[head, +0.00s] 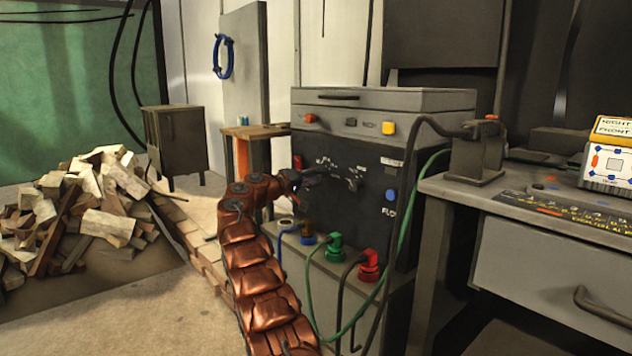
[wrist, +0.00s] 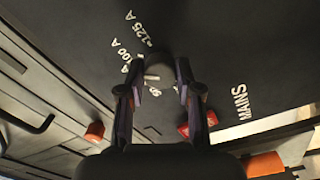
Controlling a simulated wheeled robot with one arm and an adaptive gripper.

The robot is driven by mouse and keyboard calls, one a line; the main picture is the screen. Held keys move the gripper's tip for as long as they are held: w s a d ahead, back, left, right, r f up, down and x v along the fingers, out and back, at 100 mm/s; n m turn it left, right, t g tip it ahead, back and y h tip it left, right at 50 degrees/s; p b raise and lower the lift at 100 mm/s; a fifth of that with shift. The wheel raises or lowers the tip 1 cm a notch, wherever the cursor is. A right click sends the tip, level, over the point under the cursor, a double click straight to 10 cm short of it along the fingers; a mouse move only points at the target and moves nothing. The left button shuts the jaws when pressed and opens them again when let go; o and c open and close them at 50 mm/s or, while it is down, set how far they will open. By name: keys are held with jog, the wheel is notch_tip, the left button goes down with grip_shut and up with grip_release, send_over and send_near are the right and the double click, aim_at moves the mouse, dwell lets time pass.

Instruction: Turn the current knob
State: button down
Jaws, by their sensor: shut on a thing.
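The current knob (wrist: 183,70) is dark and round, on the black front panel (wrist: 80,40) of the welding machine, with white marks such as 100 A and 125 A beside it in the wrist view. My gripper (wrist: 162,92) has one finger on each side of it and is shut on it. In the head view my gripper (head: 312,176) reaches the machine's front panel (head: 375,215) from the left, at the end of my copper-coloured arm. The knob is hidden or too small to tell there. The knob's exact setting cannot be read.
Red (head: 369,266) and green (head: 334,246) plugs with cables stand on the ledge below the panel. A blue knob (head: 391,195) is to the right. A red switch (wrist: 184,130) lies close to the right finger. A bench (head: 560,270) stands at right, a wood pile (head: 80,205) at left.

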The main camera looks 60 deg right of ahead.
jog(key=shift+f+m, duration=0.15)
jog(key=shift+m, duration=0.45)
dwell(0.4)
jog(key=c, duration=0.8)
grip_release()
jog(key=shift+o, duration=0.2)
jog(key=shift+a, duration=0.2)
jog(key=v, duration=1.1)
jog(key=shift+a, duration=0.3)
jog(key=shift+w, duration=0.1)
